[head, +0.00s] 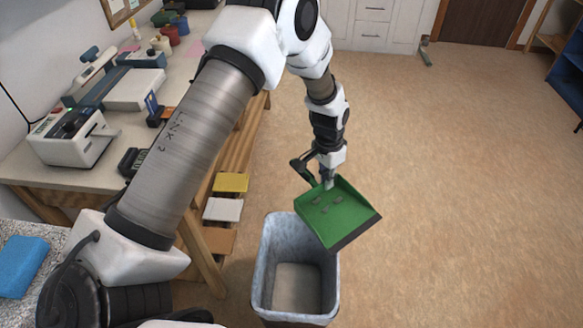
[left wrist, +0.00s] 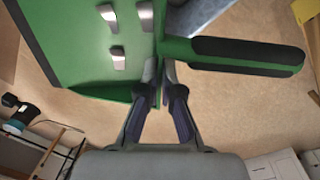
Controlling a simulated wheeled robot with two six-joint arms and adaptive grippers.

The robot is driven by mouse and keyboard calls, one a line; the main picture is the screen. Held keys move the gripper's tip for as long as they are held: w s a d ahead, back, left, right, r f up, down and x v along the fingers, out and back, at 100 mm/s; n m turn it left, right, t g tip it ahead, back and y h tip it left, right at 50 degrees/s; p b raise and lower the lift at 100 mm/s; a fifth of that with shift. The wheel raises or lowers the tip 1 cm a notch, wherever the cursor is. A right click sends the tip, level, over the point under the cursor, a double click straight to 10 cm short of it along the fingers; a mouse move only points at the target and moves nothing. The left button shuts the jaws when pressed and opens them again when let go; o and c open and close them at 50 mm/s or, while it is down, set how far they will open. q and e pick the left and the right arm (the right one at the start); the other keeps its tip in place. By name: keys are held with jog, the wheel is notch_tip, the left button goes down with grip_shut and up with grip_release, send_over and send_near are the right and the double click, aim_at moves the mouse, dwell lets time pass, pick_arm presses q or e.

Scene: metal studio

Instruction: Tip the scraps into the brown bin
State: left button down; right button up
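A green dustpan (head: 350,218) with a dark front lip is held up by my left gripper (head: 327,181). Several small grey scraps (head: 317,200) lie on the pan; they also show in the left wrist view (left wrist: 117,57). In that view the fingers of my left gripper (left wrist: 161,72) are closed at the base of the pan's handle (left wrist: 250,52). The bin (head: 261,262) stands on the floor, with a pale blue-grey inside and a brownish outer wall low down. The pan overlaps its far right rim in the head view. No scraps are seen inside. My right gripper is out of view.
A workbench (head: 30,170) with a white machine (head: 70,138) and other tools runs along the left. Yellow, white and brown pieces (head: 223,209) lie on its low shelf beside the bin. The floor (head: 460,190) to the right is clear.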

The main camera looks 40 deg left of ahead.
pick_arm(q)
jog(key=a+f+m+b, duration=0.1)
jog(key=a+f+b, duration=0.55)
jog(key=f, duration=0.35)
jog(key=a+f+m+b, duration=0.1)
jog(key=a+f+b, duration=0.55)
jog(key=f, duration=0.35)
jog(key=s+d+r+t+y+b, duration=0.4)
jog(key=d+y+b, duration=0.3)
jog(key=b, duration=1.9)
jog(key=t+y, duration=0.1)
jog(key=y, duration=0.1)
jog(key=shift+d+y, duration=0.4)
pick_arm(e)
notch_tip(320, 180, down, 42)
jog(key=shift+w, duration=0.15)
pick_arm(q)
jog(key=shift+w, duration=0.1)
